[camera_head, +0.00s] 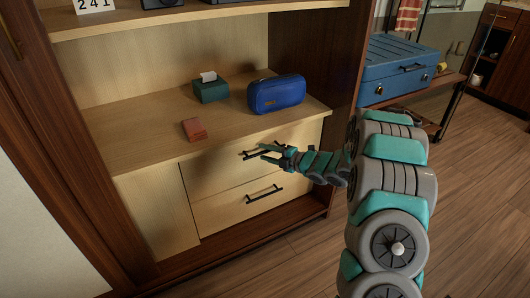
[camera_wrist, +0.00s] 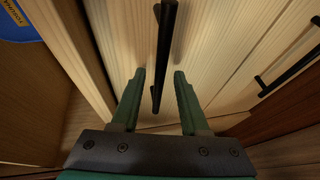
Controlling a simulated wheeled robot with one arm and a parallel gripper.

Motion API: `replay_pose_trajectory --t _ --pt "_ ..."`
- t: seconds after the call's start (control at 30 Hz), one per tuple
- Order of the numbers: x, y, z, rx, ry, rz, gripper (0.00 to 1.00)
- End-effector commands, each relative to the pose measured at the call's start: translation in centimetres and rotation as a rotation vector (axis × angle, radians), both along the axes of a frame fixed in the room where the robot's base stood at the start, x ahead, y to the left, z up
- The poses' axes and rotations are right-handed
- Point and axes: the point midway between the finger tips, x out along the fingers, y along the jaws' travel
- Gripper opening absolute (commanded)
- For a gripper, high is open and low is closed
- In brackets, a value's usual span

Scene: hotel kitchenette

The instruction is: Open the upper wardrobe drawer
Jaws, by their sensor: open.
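The upper wardrobe drawer (camera_head: 300,137) has a pale wood front and sits closed below the wardrobe's shelf top. Its black bar handle (camera_head: 249,155) is partly hidden by my gripper (camera_head: 264,153) in the head view. In the wrist view, the handle (camera_wrist: 164,50) runs between the two open green fingers of my gripper (camera_wrist: 158,76). There is a gap on both sides of the bar, and I cannot tell whether either finger touches it. My gripper is open and holds nothing.
The lower drawer's handle (camera_head: 265,193) sits below. A blue case (camera_head: 276,94), a green tissue box (camera_head: 210,88) and a reddish block (camera_head: 194,130) stand on the shelf above. A blue suitcase (camera_head: 395,70) rests on a rack at right. The floor in front is clear.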

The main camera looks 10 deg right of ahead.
Motion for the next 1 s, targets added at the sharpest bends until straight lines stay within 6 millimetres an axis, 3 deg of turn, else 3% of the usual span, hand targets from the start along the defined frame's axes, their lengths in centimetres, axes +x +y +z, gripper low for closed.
replay_pose_trajectory --t 0.4,0.8,1.0 --pt "0.56 0.49 -0.17 0.001 0.001 -0.001 0.43" --pt "0.56 0.47 -0.16 0.001 0.001 -0.001 0.0" --pt "0.55 0.47 -0.19 0.0 0.001 -0.001 0.0"
